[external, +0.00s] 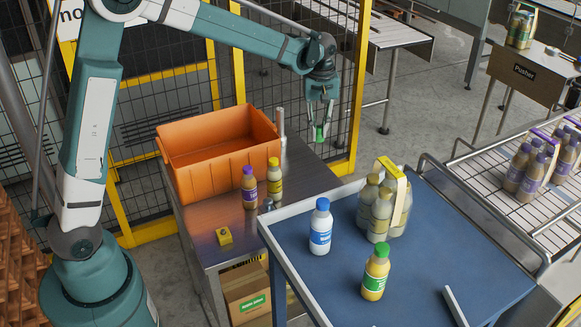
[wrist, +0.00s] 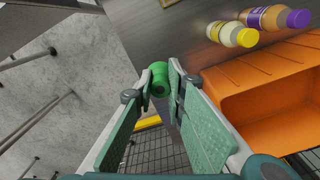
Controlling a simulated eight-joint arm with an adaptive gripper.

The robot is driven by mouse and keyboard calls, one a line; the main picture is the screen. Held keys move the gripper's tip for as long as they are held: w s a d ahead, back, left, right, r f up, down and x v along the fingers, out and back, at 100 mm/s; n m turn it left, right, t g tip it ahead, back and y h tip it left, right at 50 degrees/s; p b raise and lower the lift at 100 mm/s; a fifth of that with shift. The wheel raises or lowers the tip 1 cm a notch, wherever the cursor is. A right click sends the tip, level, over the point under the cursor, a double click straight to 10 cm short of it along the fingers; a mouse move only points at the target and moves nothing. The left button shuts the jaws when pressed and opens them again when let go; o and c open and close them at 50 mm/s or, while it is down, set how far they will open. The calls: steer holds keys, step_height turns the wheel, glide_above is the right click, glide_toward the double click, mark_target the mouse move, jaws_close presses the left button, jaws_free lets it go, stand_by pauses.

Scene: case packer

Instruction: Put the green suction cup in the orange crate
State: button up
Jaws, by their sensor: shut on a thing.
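The green suction cup (external: 319,133) is held at the tips of my gripper (external: 321,118), up in the air to the right of the crate in the external view. In the wrist view the green cup (wrist: 160,77) sits between the fingertips of my gripper (wrist: 160,92), which is shut on it. The orange crate (external: 230,172) stands on the metal table, its open top facing up, and looks empty where its inside shows. The crate also shows at the right of the wrist view (wrist: 263,97), beside the gripper.
A purple-capped bottle (external: 249,188) and a yellow-capped bottle (external: 274,178) stand in front of the crate. A yellow button box (external: 224,236) is on the metal table (external: 200,220). The blue table (external: 325,270) holds more bottles. A yellow-framed mesh fence (external: 358,80) stands behind.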

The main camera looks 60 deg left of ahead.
steer(key=shift+a+r, duration=0.1)
steer(key=shift+r, duration=0.65)
steer(key=s+a+n, duration=0.1)
steer(key=s+a, duration=0.7)
steer(key=a, duration=0.5)
steer(key=s+a+n, duration=0.1)
steer(key=s+a, duration=0.7)
steer(key=a, duration=0.5)
step_height(320, 180, down, 11)
steer(key=shift+s+f+p, duration=0.2)
steer(key=shift+s+p, duration=0.1)
steer(key=shift+d+f, duration=0.1)
steer(key=shift+f, duration=2.8)
steer(key=shift+f, duration=0.1)
steer(key=shift+f, duration=2)
